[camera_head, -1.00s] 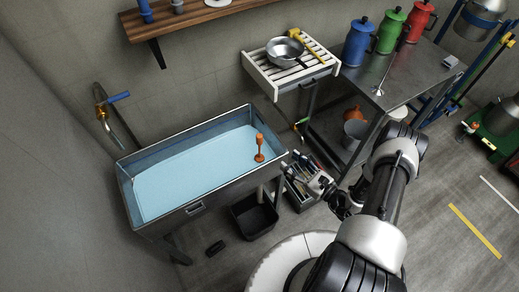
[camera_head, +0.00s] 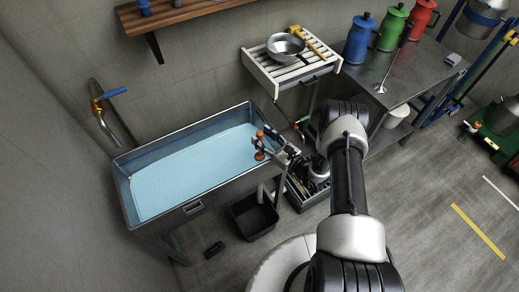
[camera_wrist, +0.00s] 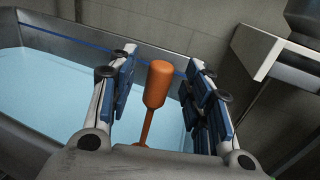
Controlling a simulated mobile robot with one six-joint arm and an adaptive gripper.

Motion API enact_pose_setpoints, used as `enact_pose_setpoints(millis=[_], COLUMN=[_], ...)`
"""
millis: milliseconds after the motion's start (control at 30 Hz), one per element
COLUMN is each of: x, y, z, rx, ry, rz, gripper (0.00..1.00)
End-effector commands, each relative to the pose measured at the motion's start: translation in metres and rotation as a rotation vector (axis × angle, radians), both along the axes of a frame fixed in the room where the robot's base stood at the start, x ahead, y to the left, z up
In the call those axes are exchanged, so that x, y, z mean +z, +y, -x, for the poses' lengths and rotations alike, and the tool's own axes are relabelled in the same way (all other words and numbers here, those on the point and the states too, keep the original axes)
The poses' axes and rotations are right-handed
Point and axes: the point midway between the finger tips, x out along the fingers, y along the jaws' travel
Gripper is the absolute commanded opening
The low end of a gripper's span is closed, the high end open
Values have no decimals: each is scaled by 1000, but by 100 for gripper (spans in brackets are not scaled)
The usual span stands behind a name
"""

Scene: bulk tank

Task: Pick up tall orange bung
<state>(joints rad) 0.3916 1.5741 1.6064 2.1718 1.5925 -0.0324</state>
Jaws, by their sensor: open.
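The tall orange bung (camera_head: 259,147) stands upright in the tank (camera_head: 189,208), near its right end. In the wrist view the bung (camera_wrist: 157,85) shows a thick rounded head on a thin stem, and its lower part is hidden behind my gripper's body. My gripper (camera_wrist: 157,88) is open, with one blue-padded finger on each side of the bung's head and a gap on both sides. In the head view my gripper (camera_head: 270,147) reaches in over the tank's right rim and partly covers the bung.
A wall tap with a blue handle (camera_head: 116,92) is at the tank's left end. A white slatted rack (camera_head: 262,68) holding a steel bowl (camera_head: 285,46) stands behind the tank's right end. A black bin (camera_head: 254,217) and a tool crate (camera_head: 303,197) sit below.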

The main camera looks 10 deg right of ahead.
Motion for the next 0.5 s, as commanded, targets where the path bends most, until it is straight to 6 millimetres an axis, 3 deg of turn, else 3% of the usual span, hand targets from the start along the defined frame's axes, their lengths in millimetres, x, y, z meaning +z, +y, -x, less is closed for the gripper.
enact_pose_setpoints(millis=[300, 500], x=[1, 1], y=[3, 3], z=[-6, -6], rx=[-2, -2], ry=[1, 0], rz=[-1, 0], gripper=[46, 32])
